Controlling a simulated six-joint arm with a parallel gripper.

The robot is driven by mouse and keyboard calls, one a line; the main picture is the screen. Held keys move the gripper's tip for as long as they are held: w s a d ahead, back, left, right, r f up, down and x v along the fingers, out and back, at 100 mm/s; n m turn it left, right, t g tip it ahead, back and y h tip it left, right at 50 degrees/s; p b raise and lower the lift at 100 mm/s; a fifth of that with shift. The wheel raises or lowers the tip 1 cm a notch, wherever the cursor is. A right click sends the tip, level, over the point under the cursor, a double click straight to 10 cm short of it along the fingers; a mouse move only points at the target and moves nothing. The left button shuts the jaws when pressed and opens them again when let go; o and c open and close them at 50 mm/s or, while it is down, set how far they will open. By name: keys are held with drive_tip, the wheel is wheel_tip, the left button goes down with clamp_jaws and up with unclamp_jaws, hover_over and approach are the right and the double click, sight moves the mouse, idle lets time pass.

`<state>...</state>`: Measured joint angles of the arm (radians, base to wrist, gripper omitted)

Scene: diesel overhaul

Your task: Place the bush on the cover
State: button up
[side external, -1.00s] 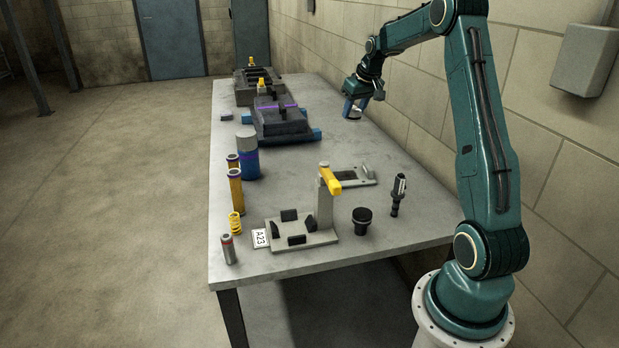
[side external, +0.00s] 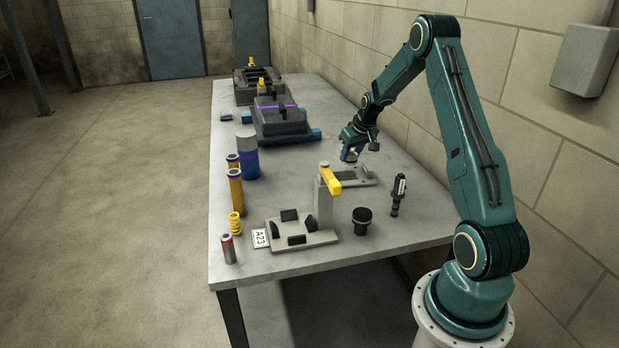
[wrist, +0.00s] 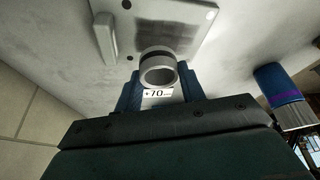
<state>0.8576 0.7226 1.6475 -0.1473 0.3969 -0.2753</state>
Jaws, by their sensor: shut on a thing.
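The bush (wrist: 157,72) is a short light-grey ring, held between my gripper's fingers in the wrist view; its open end faces the camera. My gripper (wrist: 157,88) is shut on it. In the side view my gripper (side external: 351,150) holds the bush (side external: 349,156) just behind the grey plate that appears to be the cover (side external: 361,178). The cover lies flat on the table behind the yellow-clamped post. In the wrist view the cover (wrist: 197,22) lies just beyond the bush, with a dark square patch, small holes and a raised bar. The exact height of the bush above the table is unclear.
A post with a yellow clamp (side external: 329,180) stands in front of the cover. A black knob-shaped part (side external: 362,221) and a black injector-like part (side external: 398,195) stand to the right. A blue canister (side external: 246,158) stands left.

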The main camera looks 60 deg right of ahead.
sight(347, 176)
drive_tip(key=shift+f, duration=2.75)
drive_tip(key=shift+f, duration=0.1)
drive_tip(key=o, duration=1)
drive_tip(key=shift+v, duration=6.1)
